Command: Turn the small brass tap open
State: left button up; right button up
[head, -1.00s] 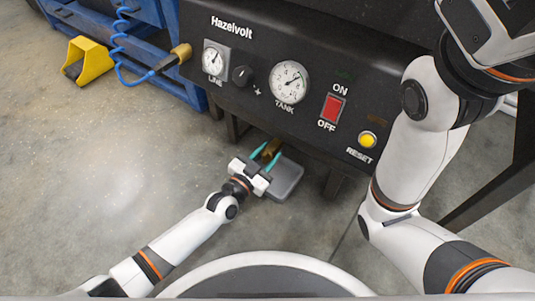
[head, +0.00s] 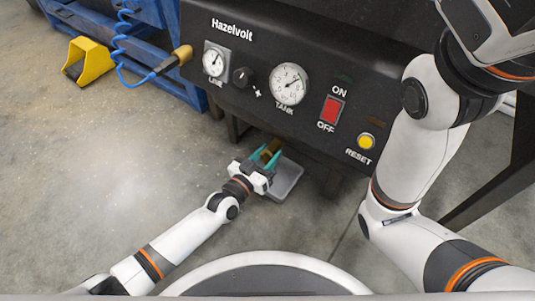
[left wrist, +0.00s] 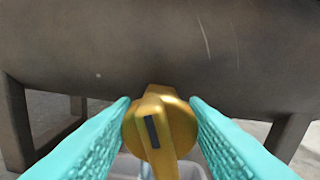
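The small brass tap (left wrist: 160,125) is in the middle of the left wrist view, under a dark rounded tank. Its flat handle has a dark slot and points down toward the camera. In the head view the brass tap (head: 271,147) shows just below the black panel's lower edge. My left gripper (head: 266,156) is there with its teal fingers apart. In the left wrist view the fingers (left wrist: 160,104) stand on either side of the tap, very close to its round part. I cannot tell whether they touch it. My right gripper is not in view; my right arm fills the right side.
The black panel (head: 235,105) overhangs the tap, with gauges, a red switch (head: 332,108) and a yellow reset button (head: 366,141). A grey tray (head: 288,180) lies on the floor below the tap. Tank legs (left wrist: 288,136) stand on both sides.

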pick_arm(q)
jog(key=o, duration=0.3)
jog(key=shift+o, duration=0.2)
jog(key=shift+a, duration=0.1)
jog(key=shift+s+a+r+p, duration=0.1)
jog(key=shift+s+a+p, duration=0.15)
jog(key=shift+s+p, duration=0.15)
jog(key=p+v, duration=0.6)
jog(key=v, duration=0.5)
